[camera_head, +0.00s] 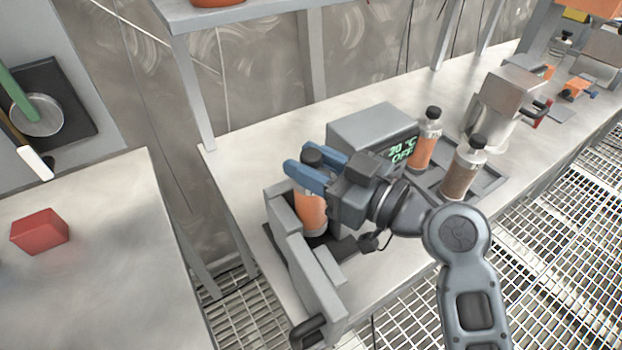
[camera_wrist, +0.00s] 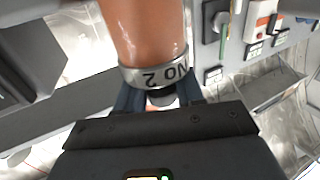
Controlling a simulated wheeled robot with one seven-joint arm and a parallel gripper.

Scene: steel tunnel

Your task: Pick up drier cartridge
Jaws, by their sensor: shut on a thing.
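An orange drier cartridge (camera_head: 311,212) with a black cap stands about upright at a grey walled fixture (camera_head: 291,249). My gripper (camera_head: 312,166) has its blue fingers shut around the cartridge's upper end, just below the cap. In the wrist view the same cartridge (camera_wrist: 146,35) fills the top middle, with a pale band marked "NO 2" near the blue fingers (camera_wrist: 158,97). The cartridge's lower end is partly hidden by the fixture and my wrist, so I cannot tell whether it touches the base.
A grey box (camera_head: 372,131) reading "20 °C OFF" stands close behind my gripper. Another orange cartridge (camera_head: 424,148) and a brown one (camera_head: 463,175) stand at a dark tray (camera_head: 487,184) on the right. A red block (camera_head: 40,232) lies on the left bench.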

